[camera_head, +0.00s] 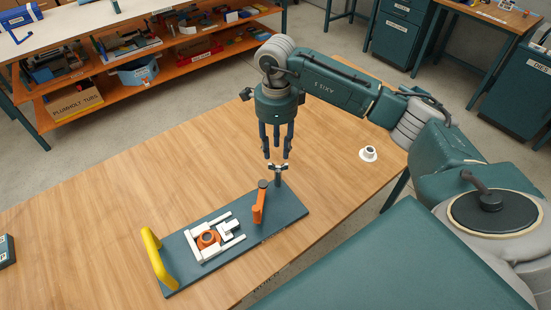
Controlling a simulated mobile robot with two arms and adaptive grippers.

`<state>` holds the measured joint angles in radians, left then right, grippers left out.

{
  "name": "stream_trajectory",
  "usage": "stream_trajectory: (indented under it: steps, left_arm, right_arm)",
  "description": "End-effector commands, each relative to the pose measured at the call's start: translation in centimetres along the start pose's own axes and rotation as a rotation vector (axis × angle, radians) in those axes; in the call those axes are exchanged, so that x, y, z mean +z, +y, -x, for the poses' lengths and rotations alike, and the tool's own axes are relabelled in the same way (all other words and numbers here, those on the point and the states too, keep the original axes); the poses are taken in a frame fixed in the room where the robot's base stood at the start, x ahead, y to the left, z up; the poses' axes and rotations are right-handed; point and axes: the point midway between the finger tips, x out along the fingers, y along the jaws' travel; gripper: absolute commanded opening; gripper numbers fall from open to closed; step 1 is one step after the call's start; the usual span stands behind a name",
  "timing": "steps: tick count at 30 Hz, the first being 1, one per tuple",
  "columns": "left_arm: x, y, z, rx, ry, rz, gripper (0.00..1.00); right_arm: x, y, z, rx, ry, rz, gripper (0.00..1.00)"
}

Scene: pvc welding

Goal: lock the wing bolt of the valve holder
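The valve holder (180,268) is a dark teal board lying on the wooden table. The wing bolt (278,171), dark with pale wing tips, stands upright at the board's far right end. An orange ring-shaped part (208,239) sits between white blocks on the board. An orange lever (258,206) stands between them and the wing bolt. My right gripper (277,156) points straight down, just above the wing bolt. Its fingers look spread and empty; whether a fingertip touches the bolt I cannot tell. My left gripper is not in view.
A yellow handle (157,258) rises from the board's near left end. A small white fitting (368,153) stands near the table's right edge. The wooden table (110,215) is mostly clear left of the board. Shelves with boxes stand behind.

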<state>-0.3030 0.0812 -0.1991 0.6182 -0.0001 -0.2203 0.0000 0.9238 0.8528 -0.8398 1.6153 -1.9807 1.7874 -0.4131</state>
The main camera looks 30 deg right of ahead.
Motion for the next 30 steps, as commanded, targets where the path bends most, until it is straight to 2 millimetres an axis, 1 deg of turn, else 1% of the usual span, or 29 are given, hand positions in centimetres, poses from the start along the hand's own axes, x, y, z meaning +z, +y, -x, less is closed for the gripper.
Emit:
stream_trajectory:
  steps: [1, 6, 10, 15, 22, 23, 24, 26, 27, 28, 30]
  left_arm:
    - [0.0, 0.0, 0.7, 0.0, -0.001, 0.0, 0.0]
    - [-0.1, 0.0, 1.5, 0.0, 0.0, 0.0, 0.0]
    - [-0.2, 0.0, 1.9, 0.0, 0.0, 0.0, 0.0]
    - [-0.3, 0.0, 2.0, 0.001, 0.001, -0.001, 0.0]
    - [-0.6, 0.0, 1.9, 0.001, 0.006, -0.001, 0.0]
    - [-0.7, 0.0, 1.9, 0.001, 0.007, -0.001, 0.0]
    - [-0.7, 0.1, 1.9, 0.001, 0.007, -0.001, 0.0]
    - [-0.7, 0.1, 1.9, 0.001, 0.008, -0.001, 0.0]
    - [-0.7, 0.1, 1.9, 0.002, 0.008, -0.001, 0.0]
    - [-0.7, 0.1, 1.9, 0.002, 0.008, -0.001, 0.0]
    - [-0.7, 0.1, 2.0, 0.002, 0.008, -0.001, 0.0]
  right_arm:
    - [-0.1, 0.2, -0.9, 0.006, 0.003, 0.0, 0.33]
    - [0.0, 0.2, -3.9, 0.004, 0.0, 0.0, 0.33]
    - [0.1, 0.1, -5.5, 0.003, -0.001, 0.0, 0.33]
    - [0.1, 0.1, -6.5, 0.001, -0.003, 0.001, 0.33]
    - [0.1, 0.1, -6.6, 0.001, -0.003, 0.001, 0.33]
    - [0.1, 0.1, -6.6, 0.001, -0.003, 0.001, 0.31]
    - [0.1, 0.1, -6.6, 0.001, -0.003, 0.001, 0.23]
    - [0.1, 0.1, -6.6, 0.001, -0.003, 0.001, 0.11]
    - [0.1, 0.1, -6.6, 0.001, -0.003, 0.001, 0.03]
    - [0.1, 0.1, -6.6, 0.001, -0.003, 0.001, 0.0]
    - [0.1, 0.1, -6.6, 0.001, -0.003, 0.001, 0.0]
